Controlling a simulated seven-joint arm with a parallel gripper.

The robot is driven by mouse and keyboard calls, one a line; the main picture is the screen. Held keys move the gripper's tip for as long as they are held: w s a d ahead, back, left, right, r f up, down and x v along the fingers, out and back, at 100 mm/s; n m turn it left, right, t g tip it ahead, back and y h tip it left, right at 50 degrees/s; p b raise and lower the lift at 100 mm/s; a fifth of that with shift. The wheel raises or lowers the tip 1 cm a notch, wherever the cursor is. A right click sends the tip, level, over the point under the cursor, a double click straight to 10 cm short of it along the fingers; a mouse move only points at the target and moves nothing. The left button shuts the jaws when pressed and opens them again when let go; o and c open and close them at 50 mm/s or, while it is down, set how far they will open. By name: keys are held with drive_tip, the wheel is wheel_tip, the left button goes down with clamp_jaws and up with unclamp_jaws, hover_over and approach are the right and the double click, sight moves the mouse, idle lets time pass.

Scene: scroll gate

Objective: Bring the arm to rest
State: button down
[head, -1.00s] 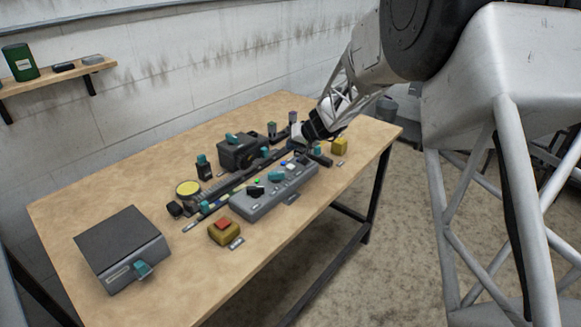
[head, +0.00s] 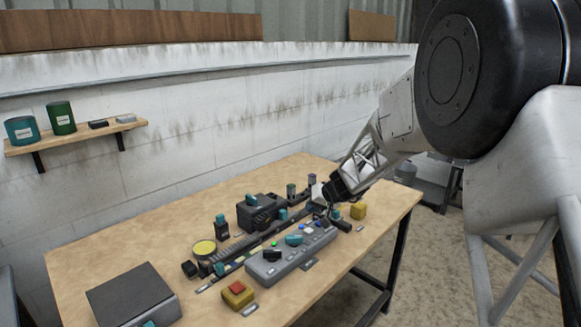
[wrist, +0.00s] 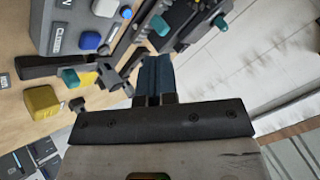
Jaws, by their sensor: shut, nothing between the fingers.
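My gripper (head: 327,213) is above the right end of the grey control console (head: 292,258) in the head view. In the wrist view its dark blue fingers (wrist: 154,72) are together, with nothing between them. The console carries a black knob, a teal knob, a green light and blue and white buttons. Part of the console also shows at the upper left of the wrist view. My fingertips look clear of the teal-handled parts ahead of them, but the exact gap cannot be told.
A yellow block (head: 358,211) is right of my gripper. A dark box with a teal knob (head: 262,213), two small cylinders and a long dark rail are behind the console. A red-topped yellow button box (head: 238,293) is at the front. The table's left side (head: 130,240) has bare room.

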drive_tip(key=s+d+r+g+h, duration=0.1)
drive_tip(key=s+r, duration=0.5)
drive_tip(key=s, duration=0.7)
drive_tip(key=s+d+r+g+h, duration=0.15)
drive_tip(key=s+r, duration=0.45)
drive_tip(key=s, duration=0.6)
drive_tip(key=s+d+h, duration=0.2)
drive_tip(key=s+d, duration=0.1)
drive_tip(key=s, duration=1)
drive_tip(key=s+d+m+h, duration=0.1)
drive_tip(key=s+d, duration=0.3)
drive_tip(key=s, duration=0.9)
drive_tip(key=shift+s+h, duration=0.4)
drive_tip(key=shift+h, duration=0.45)
drive_tip(key=shift+f+g, duration=0.1)
drive_tip(key=shift+g, duration=0.15)
